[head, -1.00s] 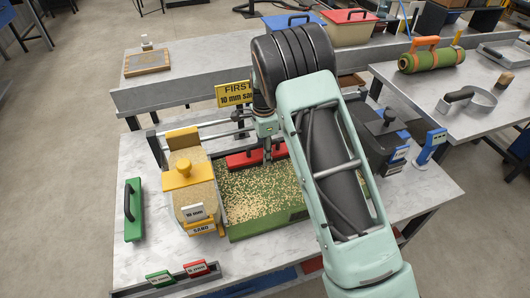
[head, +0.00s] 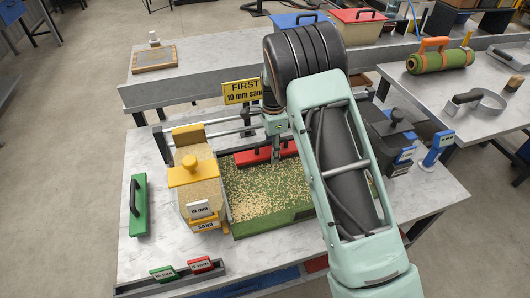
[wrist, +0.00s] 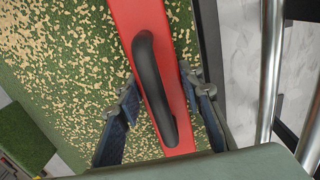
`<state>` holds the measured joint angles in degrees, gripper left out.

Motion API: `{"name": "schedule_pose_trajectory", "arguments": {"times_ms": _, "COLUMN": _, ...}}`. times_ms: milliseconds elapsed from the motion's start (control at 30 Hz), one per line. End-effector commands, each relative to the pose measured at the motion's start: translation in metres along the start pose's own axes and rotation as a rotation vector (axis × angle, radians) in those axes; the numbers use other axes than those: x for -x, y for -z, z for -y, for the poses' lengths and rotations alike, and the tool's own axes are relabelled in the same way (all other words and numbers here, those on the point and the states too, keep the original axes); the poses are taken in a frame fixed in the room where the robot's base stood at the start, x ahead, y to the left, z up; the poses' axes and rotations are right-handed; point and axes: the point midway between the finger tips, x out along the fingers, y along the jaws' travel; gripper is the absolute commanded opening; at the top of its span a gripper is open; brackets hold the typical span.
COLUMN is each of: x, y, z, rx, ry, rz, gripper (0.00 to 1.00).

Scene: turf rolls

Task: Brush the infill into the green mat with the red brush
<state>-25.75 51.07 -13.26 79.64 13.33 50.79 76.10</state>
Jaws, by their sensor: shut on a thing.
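The green mat (head: 268,208) lies in a tray on the near table, with tan infill grains scattered over much of it. The red brush (head: 246,157) lies across the far end of the mat. My gripper (head: 274,156) reaches down onto the brush from above. In the wrist view the brush (wrist: 130,20) is a long red block with a black loop handle (wrist: 148,75). My gripper's fingers (wrist: 157,82) are on either side of it, shut on the brush. The brush's bristles are hidden, and my arm covers the mat's right side.
A yellow sand hopper (head: 193,180) stands left of the mat, and a green-backed tool (head: 138,205) lies farther left. A dark hopper (head: 393,135) stands to the right. A sign (head: 242,92) and metal rails are behind. Red and green labelled blocks (head: 201,264) sit at the front.

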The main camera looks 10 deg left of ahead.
Motion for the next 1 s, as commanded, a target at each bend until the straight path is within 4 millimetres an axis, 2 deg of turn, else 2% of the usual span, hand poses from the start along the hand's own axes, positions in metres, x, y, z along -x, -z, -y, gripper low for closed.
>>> {"name": "schedule_pose_trajectory", "arguments": {"times_ms": 1000, "x": 0.0, "y": 0.104, "z": 0.0, "rx": -0.002, "ry": 0.001, "rz": -0.001, "gripper": 0.1}}
